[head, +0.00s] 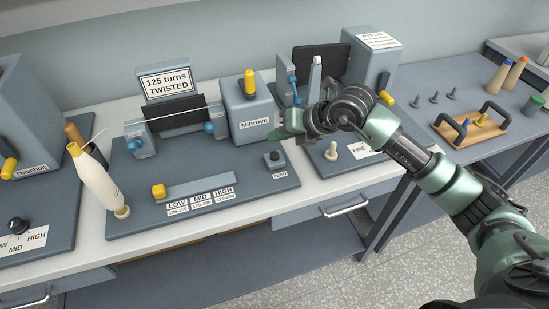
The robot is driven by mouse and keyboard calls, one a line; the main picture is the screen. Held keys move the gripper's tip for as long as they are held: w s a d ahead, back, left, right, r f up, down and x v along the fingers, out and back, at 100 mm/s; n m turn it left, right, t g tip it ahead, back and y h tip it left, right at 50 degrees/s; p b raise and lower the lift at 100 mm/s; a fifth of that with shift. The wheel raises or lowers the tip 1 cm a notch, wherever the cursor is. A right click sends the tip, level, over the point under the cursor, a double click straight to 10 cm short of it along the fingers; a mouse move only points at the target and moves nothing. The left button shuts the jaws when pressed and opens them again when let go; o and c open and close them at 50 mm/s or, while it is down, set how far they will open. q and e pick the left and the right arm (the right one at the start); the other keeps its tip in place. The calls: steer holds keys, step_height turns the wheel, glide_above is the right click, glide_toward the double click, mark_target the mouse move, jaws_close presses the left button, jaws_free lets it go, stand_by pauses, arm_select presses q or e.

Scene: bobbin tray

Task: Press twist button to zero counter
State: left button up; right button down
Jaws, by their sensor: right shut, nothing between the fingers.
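The twist tester stands on a blue-grey base plate (235,187) in the middle of the bench. Its sign (166,81) reads "125 turns TWISTED". A thin thread runs between its two blue-knobbed clamps. A small box with a dark round button (274,155) sits at the plate's right front, with a small label (280,175) too small to read surely. My right gripper (280,131) is shut and empty. In the picture it is just above the button, with a gap between them. My left gripper is not in view.
A yellow knob (158,190) sits by the LOW, MID and HIGH labels. A cream bobbin (98,183) leans at the plate's left. The "Millrove" box (247,108) stands behind my gripper. At the right are another tester and a wooden tray (468,131).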

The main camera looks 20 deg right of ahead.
mark_target(278, 156)
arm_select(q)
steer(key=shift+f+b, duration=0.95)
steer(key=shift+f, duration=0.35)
arm_select(e)
steer(key=shift+f, duration=1.5)
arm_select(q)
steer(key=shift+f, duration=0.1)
arm_select(e)
steer(key=shift+f, duration=0.15)
arm_select(q)
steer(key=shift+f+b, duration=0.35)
steer(key=shift+b, duration=0.1)
arm_select(e)
steer(key=shift+f, duration=0.25)
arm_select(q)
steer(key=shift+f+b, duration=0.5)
arm_select(e)
steer(key=shift+f, duration=0.6)
steer(key=shift+r, duration=0.1)
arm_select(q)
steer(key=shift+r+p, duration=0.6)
arm_select(e)
steer(key=shift+r, duration=0.9)
steer(key=shift+r, duration=0.1)
steer(key=shift+r+p, duration=1.55)
steer(key=shift+r, duration=0.9)
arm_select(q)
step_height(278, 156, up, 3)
